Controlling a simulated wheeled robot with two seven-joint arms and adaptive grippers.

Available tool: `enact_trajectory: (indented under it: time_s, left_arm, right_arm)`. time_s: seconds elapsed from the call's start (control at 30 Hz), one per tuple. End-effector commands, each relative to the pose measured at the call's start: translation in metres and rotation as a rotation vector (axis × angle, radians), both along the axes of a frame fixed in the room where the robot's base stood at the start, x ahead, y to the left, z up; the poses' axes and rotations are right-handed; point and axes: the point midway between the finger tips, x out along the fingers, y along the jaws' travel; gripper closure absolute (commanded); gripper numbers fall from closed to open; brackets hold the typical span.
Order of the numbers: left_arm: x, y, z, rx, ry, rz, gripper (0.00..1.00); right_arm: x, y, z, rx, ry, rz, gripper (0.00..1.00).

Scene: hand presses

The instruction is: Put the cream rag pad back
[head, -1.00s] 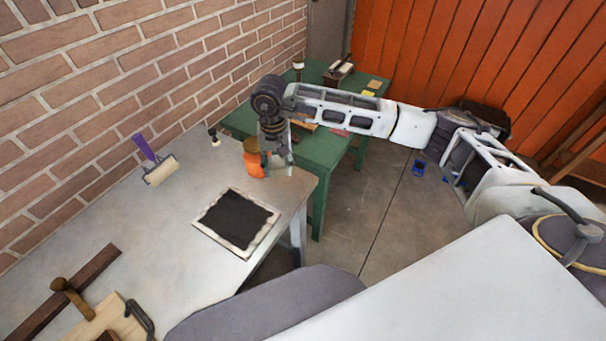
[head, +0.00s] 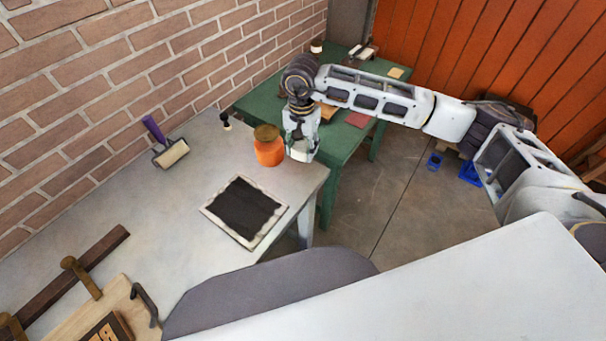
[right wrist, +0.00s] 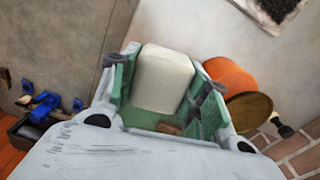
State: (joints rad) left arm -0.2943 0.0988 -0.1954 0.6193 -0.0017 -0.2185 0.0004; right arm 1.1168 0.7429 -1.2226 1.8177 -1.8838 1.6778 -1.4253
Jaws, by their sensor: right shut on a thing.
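The cream rag pad (right wrist: 165,78) is a pale block with rounded edges between the green fingers of my right gripper (right wrist: 163,95) in the right wrist view. The fingers are shut on it. In the head view my right gripper (head: 301,148) points down at the far right corner of the grey table (head: 195,215), just right of the orange jar (head: 270,152). I cannot tell whether the pad touches the tabletop. My left gripper is not in view.
A dark inked slab (head: 245,211) lies in front of the jar. A roller (head: 171,153) and a small black-handled tool (head: 225,121) are near the brick wall. A wooden press (head: 100,315) is at lower left. A green table (head: 337,145) stands behind.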

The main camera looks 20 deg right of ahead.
Motion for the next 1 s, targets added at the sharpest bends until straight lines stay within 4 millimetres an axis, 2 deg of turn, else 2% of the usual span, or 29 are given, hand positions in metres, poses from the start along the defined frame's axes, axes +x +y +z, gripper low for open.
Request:
enact_trajectory:
  time_s: [0.4, 0.83, 1.0]
  left_arm:
    - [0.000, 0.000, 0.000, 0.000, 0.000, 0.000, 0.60]
    - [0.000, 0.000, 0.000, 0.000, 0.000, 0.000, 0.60]
    - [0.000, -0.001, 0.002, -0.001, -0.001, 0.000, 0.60]
  right_arm:
    - [-0.001, 0.000, 0.000, 0.000, 0.000, -0.182, 0.73]
    - [-0.001, 0.000, -0.001, 0.000, 0.000, -0.192, 0.73]
    - [-0.001, 0.000, -0.010, 0.001, 0.001, -0.192, 0.73]
